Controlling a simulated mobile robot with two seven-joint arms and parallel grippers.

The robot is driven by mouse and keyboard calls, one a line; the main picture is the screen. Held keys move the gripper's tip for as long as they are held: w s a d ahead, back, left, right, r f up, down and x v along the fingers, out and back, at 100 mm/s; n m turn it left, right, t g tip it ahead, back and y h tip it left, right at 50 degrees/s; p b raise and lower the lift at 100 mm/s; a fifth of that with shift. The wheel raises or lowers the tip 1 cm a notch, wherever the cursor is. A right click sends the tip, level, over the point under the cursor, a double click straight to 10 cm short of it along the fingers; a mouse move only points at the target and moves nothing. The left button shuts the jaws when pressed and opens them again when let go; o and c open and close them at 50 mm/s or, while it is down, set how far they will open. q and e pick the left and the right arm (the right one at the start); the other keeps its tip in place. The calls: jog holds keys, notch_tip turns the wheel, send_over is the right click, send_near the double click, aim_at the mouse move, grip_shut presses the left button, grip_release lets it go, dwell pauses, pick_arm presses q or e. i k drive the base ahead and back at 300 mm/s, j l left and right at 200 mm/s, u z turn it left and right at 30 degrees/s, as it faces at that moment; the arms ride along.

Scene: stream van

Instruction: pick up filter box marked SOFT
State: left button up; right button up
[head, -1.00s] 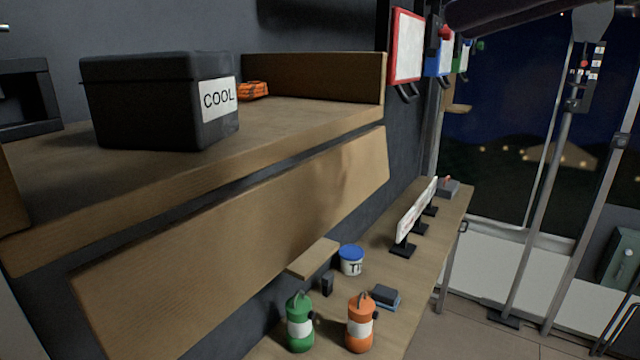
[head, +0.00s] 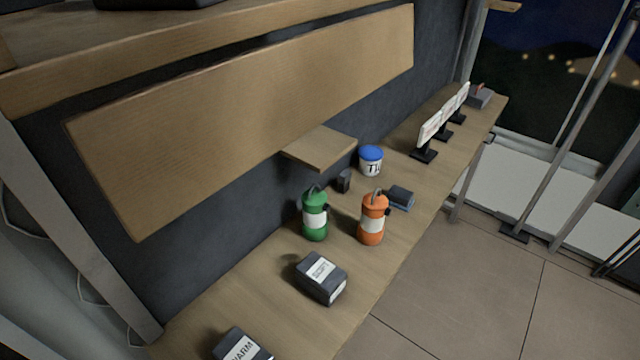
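A dark grey box (head: 313,289) with white labels on its top and end lies on the wooden counter, in front of the green lantern. Its label text is too small and blurred to read for certain. Another dark box (head: 240,346), marked WARM, is at the bottom edge, partly cut off. No box in view shows a clearly legible SOFT label. Neither of my grippers is in view.
A green lantern (head: 315,217) and an orange lantern (head: 373,220) stand behind the unread box. A blue-lidded tub (head: 371,160), a small dark block (head: 401,196) and white signs on stands (head: 437,125) are farther back. A wooden shelf panel (head: 250,110) overhangs the counter.

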aim_at(325, 281)
jog(key=i+l+u, duration=0.1)
jog(key=u, duration=0.3)
jog(key=l+u, duration=0.25)
jog(key=u, duration=0.15)
jog(key=i+l+u, duration=0.1)
jog(key=u, duration=0.3)
jog(key=l+u, duration=0.4)
jog(key=k+j, duration=0.05)
jog(key=j, duration=0.05)
